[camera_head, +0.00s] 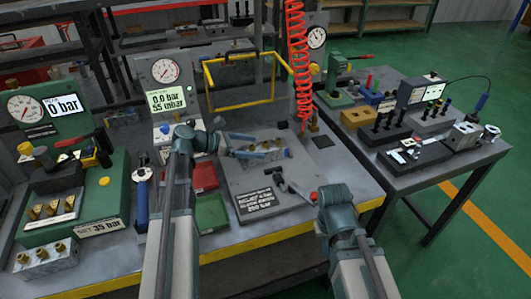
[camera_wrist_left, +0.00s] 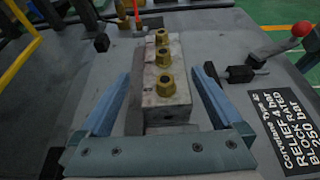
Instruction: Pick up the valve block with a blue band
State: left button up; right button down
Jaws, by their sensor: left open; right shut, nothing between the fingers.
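A grey valve block (camera_wrist_left: 168,90) with a row of brass fittings lies on the flat grey plate in the left wrist view. It also shows in the head view (camera_head: 264,151), partly covered by my left gripper. I cannot make out a blue band on it. My left gripper (camera_head: 243,146) is open, with one blue finger on each side of the block. In the left wrist view the fingers (camera_wrist_left: 166,78) appear apart from its sides; their height against it is hard to judge. My right gripper (camera_head: 335,193) is shut and empty at the front right, its fingertips largely hidden.
A coiled red hose (camera_head: 296,60) hangs behind. Another block with brass fittings (camera_head: 47,260) is at the bottom left. A green tray (camera_head: 211,212) stands left of the plate.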

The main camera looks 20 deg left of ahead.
aim_at(259, 147)
pick_arm(q)
jog(key=b+x, duration=0.1)
jog(key=x, duration=0.4)
jog(key=shift+s+d+b, duration=0.15)
jog(key=shift+s+b, duration=0.1)
jog(key=shift+b, duration=0.15)
grip_shut()
jog(key=shift+r, duration=0.1)
